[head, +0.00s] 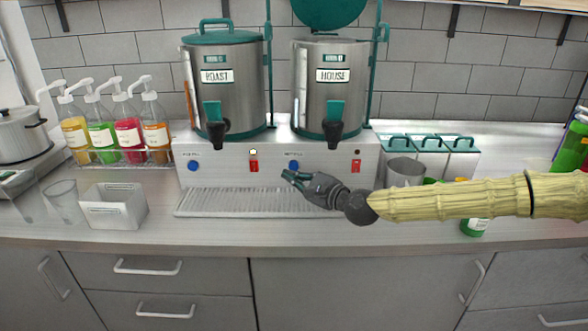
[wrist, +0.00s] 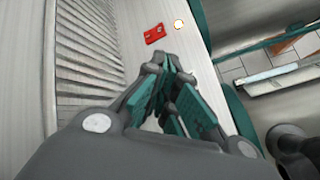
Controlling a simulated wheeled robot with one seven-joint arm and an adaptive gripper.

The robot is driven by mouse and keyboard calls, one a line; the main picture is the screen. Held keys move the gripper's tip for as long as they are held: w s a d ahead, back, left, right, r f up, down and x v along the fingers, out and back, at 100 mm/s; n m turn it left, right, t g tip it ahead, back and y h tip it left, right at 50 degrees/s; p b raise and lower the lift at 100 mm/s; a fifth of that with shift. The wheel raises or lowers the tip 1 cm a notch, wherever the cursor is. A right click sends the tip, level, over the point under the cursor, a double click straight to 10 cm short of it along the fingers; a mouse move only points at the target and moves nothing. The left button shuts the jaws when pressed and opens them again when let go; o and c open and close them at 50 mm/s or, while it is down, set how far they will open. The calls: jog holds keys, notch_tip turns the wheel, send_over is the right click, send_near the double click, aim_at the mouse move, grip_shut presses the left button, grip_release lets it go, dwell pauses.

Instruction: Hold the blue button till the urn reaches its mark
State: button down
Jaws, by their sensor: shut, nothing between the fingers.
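Two steel urns with teal trim stand on a shared base, one labelled ROAST (head: 225,98) at left and one labelled HOUSE (head: 330,100) at right. A blue button (head: 193,166) is on the base under the ROAST urn. A second blue button (head: 294,164) is under the HOUSE urn. My gripper (head: 287,177) is shut and empty, its tips just below and beside the second button. I cannot tell whether they touch it. In the wrist view the shut fingertips (wrist: 172,60) point at the base front; no blue button can be made out there. An orange strip (head: 188,98) shows on the ROAST urn's left side.
A red switch (head: 253,165) has a lit lamp (head: 253,152) above it; another red switch (head: 355,166) is at right. A drip grate (head: 250,202) lies below. Syrup bottles (head: 100,125), a white bin (head: 113,207) and a clear cup (head: 64,201) stand left.

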aim_at(294, 166)
jog(key=shift+w+b, duration=0.85)
jog(key=shift+w, duration=0.5)
jog(key=shift+w+b, duration=1.05)
jog(key=shift+b, duration=0.1)
dwell(5.5)
